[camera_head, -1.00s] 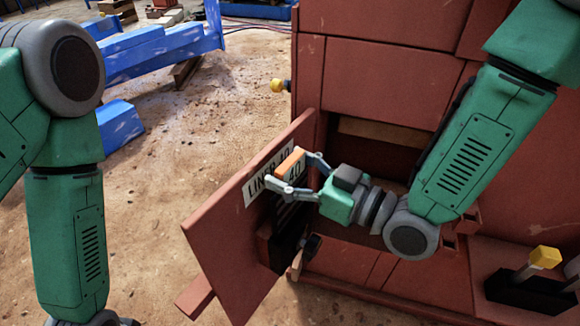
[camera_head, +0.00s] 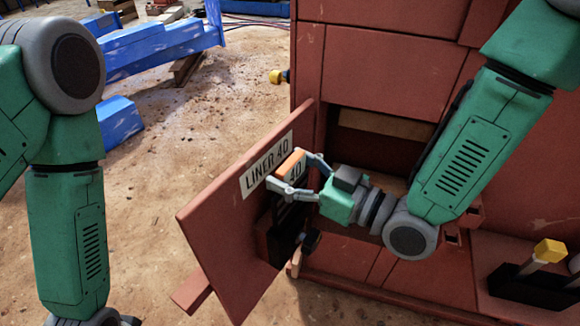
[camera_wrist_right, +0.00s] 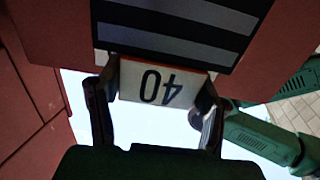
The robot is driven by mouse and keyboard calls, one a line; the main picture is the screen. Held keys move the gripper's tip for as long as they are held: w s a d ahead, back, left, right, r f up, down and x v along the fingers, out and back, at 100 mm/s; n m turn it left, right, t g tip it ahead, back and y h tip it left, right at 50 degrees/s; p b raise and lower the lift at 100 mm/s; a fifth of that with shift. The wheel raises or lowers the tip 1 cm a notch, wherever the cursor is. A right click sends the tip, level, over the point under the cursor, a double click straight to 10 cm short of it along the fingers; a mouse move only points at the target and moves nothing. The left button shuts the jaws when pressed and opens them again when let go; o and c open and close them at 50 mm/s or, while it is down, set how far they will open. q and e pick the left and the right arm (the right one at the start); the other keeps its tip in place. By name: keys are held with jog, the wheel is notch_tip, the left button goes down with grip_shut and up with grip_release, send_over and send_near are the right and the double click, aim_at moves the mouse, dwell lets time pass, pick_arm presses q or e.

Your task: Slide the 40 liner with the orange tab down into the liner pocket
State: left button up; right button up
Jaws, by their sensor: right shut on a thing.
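The 40 liner is a dark striped plate (camera_wrist_right: 180,35) with a white "40" face and an orange tab (camera_head: 288,164). My right gripper (camera_head: 291,178) is shut on this tab, one finger on each side; the grip also shows in the right wrist view (camera_wrist_right: 160,88). The liner stands upright against the red door marked "LINER 40" (camera_head: 222,215). Its lower part meets the dark red liner pocket (camera_head: 263,243) on the door and seems to be in its mouth; I cannot tell how deep. My left gripper is out of view below the left arm.
The red crusher body (camera_head: 385,85) stands behind, with an open cavity beside the door. A black holder (camera_head: 525,288) with a yellow-topped piece is at the lower right. A blue frame (camera_head: 160,45) lies at the back left. Sandy floor is clear left of the door.

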aim_at(293, 209)
jog(key=shift+f+b, duration=3.6)
jog(key=shift+f, duration=1.4)
jog(key=o, duration=1.5)
jog(key=shift+o, duration=1.4)
jog(key=shift+f, duration=0.15)
jog(key=v, duration=1.2)
jog(key=shift+w, duration=0.1)
